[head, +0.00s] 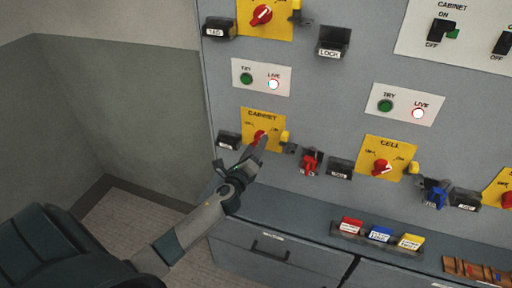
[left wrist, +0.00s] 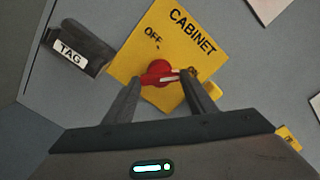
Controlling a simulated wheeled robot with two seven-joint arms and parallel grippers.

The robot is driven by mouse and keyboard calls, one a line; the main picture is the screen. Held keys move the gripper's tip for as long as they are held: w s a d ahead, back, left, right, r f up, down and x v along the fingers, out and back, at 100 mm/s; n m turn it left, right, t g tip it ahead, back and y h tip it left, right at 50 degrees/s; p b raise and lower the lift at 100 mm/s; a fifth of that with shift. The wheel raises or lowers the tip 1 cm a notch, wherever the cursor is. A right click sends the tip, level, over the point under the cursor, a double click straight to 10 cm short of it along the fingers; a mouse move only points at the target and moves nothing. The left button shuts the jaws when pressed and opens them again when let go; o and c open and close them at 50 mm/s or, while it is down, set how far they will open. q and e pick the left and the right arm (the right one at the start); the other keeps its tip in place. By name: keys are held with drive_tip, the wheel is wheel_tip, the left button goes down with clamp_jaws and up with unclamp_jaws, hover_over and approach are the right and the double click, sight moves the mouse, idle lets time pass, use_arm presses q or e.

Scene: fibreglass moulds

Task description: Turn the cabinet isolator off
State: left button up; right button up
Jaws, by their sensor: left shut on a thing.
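The cabinet isolator is a yellow plate (head: 257,117) marked CABINET with a red rotary handle (head: 259,136), low on the left of the grey panel. In the left wrist view the plate (left wrist: 200,50) shows the word OFF at its upper left, and the red handle (left wrist: 158,73) lies roughly level across the picture. My left gripper (head: 256,147) is at the handle, and the left wrist view shows its two fingers (left wrist: 160,85) on either side of it, shut on it. The fingers partly cover the plate. My right gripper is not in view.
A black TAG holder (left wrist: 75,48) is left of the plate. A cell isolator (head: 388,158), a red padlock (head: 310,162) and a blue padlock (head: 434,194) are to the right. Below, a ledge (head: 290,222) carries red, blue and yellow tags (head: 380,234).

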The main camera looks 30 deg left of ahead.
use_arm(q)
drive_tip(key=n+b, duration=0.1)
drive_tip(key=n, duration=1.6)
drive_tip(key=shift+n, duration=0.3)
idle(0.3)
drive_tip(key=o, duration=1)
drive_tip(key=shift+o, duration=0.2)
drive_tip(key=shift+s, duration=0.1)
drive_tip(key=b+v, duration=0.4)
drive_tip(key=v, duration=1.3)
drive_tip(key=shift+b, duration=0.35)
